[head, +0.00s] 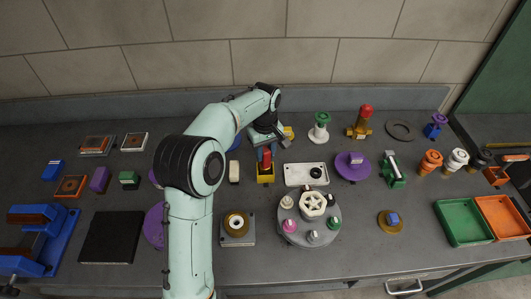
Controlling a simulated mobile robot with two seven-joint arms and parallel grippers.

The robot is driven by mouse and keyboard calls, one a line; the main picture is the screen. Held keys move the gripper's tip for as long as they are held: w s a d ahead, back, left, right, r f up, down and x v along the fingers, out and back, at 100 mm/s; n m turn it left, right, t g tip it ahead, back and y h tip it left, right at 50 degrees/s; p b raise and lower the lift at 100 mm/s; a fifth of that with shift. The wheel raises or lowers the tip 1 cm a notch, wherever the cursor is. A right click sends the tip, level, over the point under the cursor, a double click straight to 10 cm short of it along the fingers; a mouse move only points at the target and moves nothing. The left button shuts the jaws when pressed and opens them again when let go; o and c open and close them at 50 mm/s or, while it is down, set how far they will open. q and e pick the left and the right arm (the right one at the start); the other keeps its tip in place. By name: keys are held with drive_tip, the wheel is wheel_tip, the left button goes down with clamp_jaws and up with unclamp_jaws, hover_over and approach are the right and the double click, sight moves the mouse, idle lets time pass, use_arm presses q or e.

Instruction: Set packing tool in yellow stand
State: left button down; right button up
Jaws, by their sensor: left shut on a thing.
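My left gripper (268,143) reaches over from above and is shut on the packing tool (266,160), which has a red body. The tool stands roughly upright at the yellow stand (265,179), a small yellow block with a dark top. The tool's lower end meets the stand's top in the picture; I cannot tell whether it is seated or just above. The gripper and wrist hide the tool's upper part. My right gripper is not in view.
A white plate (293,175) lies just right of the stand, and a pale block (234,172) stands to its left. A grey round carousel (297,229) with several knobs is in front. A red-topped brass piece (362,122) stands behind right. Bare counter lies around (345,262).

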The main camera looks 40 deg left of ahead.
use_arm(q)
drive_tip(key=shift+s+f, duration=0.1)
drive_tip(key=shift+f, duration=0.15)
drive_tip(key=shift+f, duration=0.1)
drive_tip(key=c, duration=0.8)
unclamp_jaws()
drive_tip(key=shift+f, duration=0.1)
drive_tip(key=shift+o, duration=0.2)
